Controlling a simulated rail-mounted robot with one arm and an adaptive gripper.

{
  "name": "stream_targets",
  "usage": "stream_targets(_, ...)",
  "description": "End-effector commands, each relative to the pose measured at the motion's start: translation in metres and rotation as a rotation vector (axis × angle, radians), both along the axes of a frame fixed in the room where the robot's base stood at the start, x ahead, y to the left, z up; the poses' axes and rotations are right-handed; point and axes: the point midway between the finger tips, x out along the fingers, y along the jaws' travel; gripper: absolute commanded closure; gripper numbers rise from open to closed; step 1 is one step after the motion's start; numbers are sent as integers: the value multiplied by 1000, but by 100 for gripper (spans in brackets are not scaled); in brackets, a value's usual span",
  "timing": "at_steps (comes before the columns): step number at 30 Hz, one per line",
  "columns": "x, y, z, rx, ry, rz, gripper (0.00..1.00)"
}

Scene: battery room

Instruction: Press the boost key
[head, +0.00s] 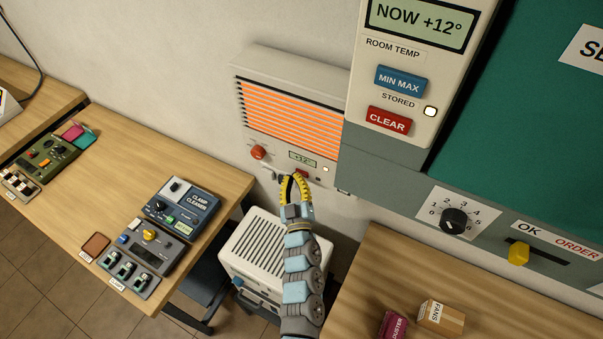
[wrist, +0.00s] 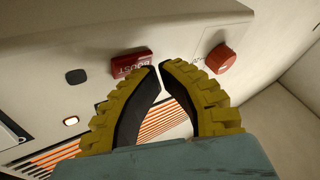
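The wall heater (head: 250,85) has glowing orange slats and a control strip below them. The red boost key (wrist: 132,63) is on this strip, lettered BOOST in the wrist view. In the head view only a bit of the key (head: 302,172) shows beside my fingers. My gripper (wrist: 162,64) has yellow ribbed fingers with their tips almost meeting, nothing between them. In the head view my gripper (head: 291,177) is in front of the strip, just left of the key. In the wrist view the tips are close beside the key's edge; I cannot tell whether they touch it.
A round red knob (wrist: 221,58) is on the other side of my fingertips from the key. A lit white indicator (head: 326,170) and a dark button (wrist: 76,77) are near the key. A white slatted unit (head: 270,247) stands below my arm.

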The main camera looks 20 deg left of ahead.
Motion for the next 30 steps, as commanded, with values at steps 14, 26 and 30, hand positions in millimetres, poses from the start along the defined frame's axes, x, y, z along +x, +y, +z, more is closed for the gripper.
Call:
stream_targets(14, 4, 0, 0, 0, 0, 0, 100)
stream_targets(26, 8, -1, 0, 0, 0, 0, 100)
stream_targets(30, 8, -1, 0, 0, 0, 0, 100)
